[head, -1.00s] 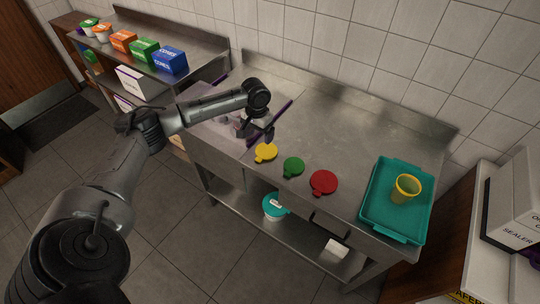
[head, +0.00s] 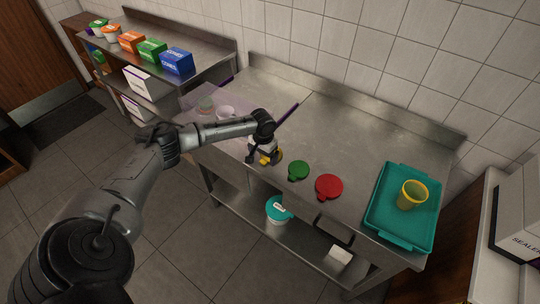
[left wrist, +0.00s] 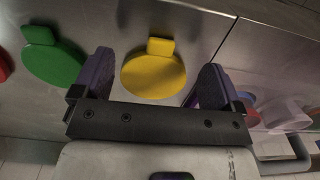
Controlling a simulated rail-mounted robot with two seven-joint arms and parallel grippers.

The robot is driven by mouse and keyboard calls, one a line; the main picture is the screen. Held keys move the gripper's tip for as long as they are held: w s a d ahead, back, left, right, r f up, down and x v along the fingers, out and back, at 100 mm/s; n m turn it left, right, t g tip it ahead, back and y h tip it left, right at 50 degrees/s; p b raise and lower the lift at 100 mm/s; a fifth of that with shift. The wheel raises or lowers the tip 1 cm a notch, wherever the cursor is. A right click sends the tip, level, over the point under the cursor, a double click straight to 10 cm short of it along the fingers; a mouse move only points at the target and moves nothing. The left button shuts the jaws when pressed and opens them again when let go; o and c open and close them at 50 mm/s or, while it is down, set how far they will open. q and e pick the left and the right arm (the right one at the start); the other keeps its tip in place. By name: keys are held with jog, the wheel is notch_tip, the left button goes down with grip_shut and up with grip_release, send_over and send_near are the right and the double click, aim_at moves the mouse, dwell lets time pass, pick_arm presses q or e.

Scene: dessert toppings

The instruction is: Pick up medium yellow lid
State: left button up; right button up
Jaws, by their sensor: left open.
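The medium yellow lid (left wrist: 153,76) lies flat on the steel counter, its tab pointing to the top of the left wrist view. In the head view the yellow lid (head: 265,160) is partly hidden by my left gripper (head: 262,155). In the left wrist view my left gripper (left wrist: 150,85) is open, with one purple-padded finger on each side of the lid. The fingers look apart from it; I cannot tell how high they are above the counter. My right gripper is not in view.
A green lid (head: 298,170) and a red lid (head: 328,187) lie to the right along the counter's front. A teal tray (head: 378,222) with a yellow cup (head: 411,194) stands further right. Pale cups (head: 226,112) stand behind a purple-tinted panel at the left. The back of the counter is clear.

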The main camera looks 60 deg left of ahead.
pick_arm(q)
jog(key=shift+f, duration=1.35)
jog(key=shift+c, duration=0.4)
jog(key=c, duration=1.5)
